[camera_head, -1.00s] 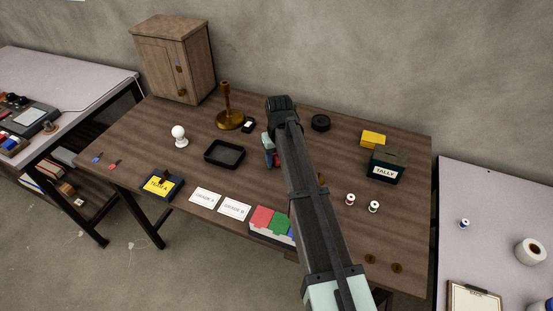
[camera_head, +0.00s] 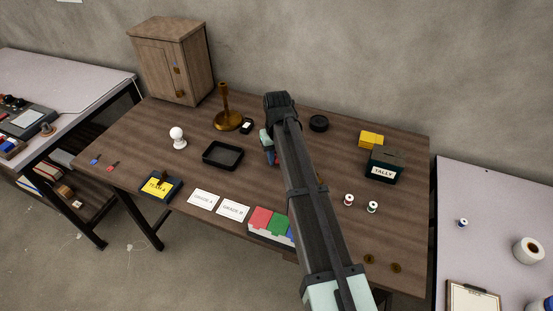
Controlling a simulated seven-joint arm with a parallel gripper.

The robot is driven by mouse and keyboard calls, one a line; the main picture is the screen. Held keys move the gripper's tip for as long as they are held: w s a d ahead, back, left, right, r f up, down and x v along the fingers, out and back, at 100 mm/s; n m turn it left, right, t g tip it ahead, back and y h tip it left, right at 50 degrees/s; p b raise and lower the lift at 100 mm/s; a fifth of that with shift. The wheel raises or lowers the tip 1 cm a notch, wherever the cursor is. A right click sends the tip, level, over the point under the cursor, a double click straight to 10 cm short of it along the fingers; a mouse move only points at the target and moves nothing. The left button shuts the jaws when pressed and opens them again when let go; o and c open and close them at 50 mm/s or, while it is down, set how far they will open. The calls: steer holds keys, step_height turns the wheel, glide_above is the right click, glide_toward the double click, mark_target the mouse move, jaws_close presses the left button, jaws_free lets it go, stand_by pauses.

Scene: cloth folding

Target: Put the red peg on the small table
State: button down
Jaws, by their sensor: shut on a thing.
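My gripper (camera_head: 268,148) is over the middle of the brown table, partly hidden by my arm. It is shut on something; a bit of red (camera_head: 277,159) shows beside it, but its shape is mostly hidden. A small red piece (camera_head: 113,168) lies at the brown table's left end, beside a small blue one (camera_head: 95,161). Both are too small to make out well. A pale table (camera_head: 500,200) stands at the right and another pale table (camera_head: 75,75) at the left. I cannot tell which is the small one.
On the brown table (camera_head: 330,155) are a black tray (camera_head: 223,154), a brass stand (camera_head: 227,118), a white knob (camera_head: 178,138), a TALLY box (camera_head: 384,167), thread spools (camera_head: 349,200) and a colored block tray (camera_head: 268,232). A wooden cabinet (camera_head: 172,65) stands at the back left.

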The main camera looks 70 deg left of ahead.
step_height(320, 180, up, 8)
steer(key=shift+r, duration=0.25)
